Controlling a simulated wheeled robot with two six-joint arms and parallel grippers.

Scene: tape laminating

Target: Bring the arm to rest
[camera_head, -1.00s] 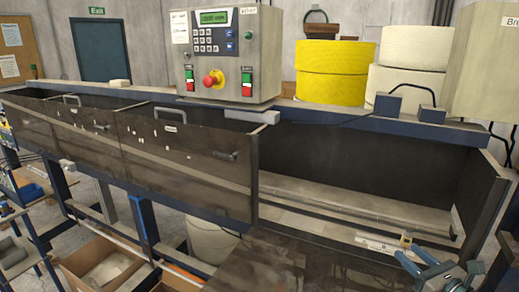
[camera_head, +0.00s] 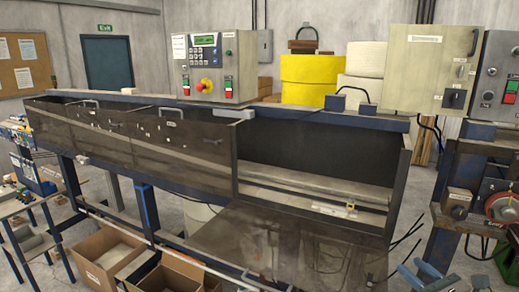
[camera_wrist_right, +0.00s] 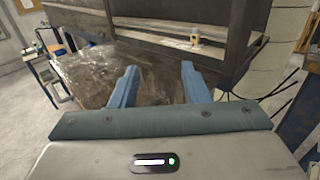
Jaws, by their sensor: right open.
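My right gripper (camera_head: 418,272) shows at the bottom right edge of the head view, only partly in frame. In the right wrist view its two blue fingers (camera_wrist_right: 160,88) stand wide apart with nothing between them. It is in front of the laminating machine (camera_head: 120,145), apart from it as far as I can tell. The machine's lowered, scuffed panel (camera_head: 300,245) shows beyond the fingers in the right wrist view (camera_wrist_right: 88,78). My left gripper is not in view.
The machine has an open bay (camera_head: 320,150) and a control box (camera_head: 213,50) on top. Yellow rolls (camera_head: 312,80) stand behind. A machine with a red wheel (camera_head: 503,206) is at right. Cardboard boxes (camera_head: 105,255) lie on the floor at lower left. Grey floor shows between the machines.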

